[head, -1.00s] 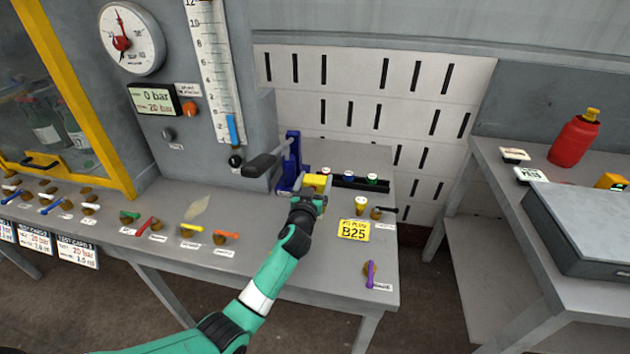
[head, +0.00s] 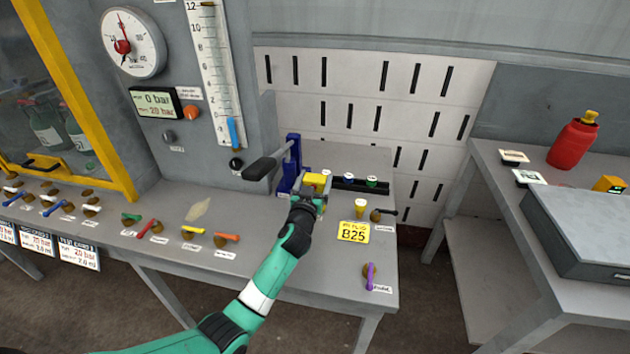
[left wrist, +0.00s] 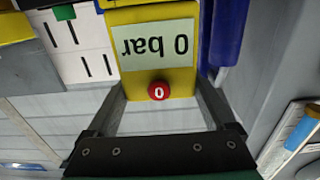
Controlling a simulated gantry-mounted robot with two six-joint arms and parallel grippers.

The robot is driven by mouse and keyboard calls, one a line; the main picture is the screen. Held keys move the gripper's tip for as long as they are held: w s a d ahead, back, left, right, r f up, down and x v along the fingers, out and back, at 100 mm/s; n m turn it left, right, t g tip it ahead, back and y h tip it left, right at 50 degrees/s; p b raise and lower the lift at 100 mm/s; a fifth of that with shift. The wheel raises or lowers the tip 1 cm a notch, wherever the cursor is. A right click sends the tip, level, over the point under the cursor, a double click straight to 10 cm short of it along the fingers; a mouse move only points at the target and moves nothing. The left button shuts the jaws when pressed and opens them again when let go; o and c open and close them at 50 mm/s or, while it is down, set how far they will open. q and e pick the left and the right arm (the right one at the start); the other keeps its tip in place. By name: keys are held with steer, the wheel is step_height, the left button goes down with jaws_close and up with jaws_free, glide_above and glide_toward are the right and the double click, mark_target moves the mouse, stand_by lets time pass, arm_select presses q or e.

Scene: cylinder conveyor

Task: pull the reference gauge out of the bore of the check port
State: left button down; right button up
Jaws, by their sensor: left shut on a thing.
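The reference gauge appears to be the yellow block (head: 316,180) at the front of a blue stand (head: 293,150) on the bench. In the left wrist view its face (left wrist: 182,82) shows a pale display reading 0 bar, upside down, and a red button marked 0. My left gripper (head: 309,195) is shut on this yellow block, a finger on each side; the fingers also show in the left wrist view (left wrist: 160,92). The block is close against the blue stand. The bore and the gauge's far end are hidden, so I cannot tell how deep it sits. My right gripper is not in view.
A black rack (head: 351,184) with several capped pieces stands just behind right.

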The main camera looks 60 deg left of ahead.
arm_select(q)
steer(key=shift+r, duration=0.2)
steer(key=shift+r, duration=0.35)
steer(key=shift+r+p, duration=0.1)
steer(key=shift+p, duration=0.25)
steer(key=shift+r, duration=0.4)
steer(key=shift+r+p, duration=1.2)
steer(key=shift+r, duration=0.05)
steer(key=shift+r+p, duration=2.05)
steer(key=shift+r, duration=0.45)
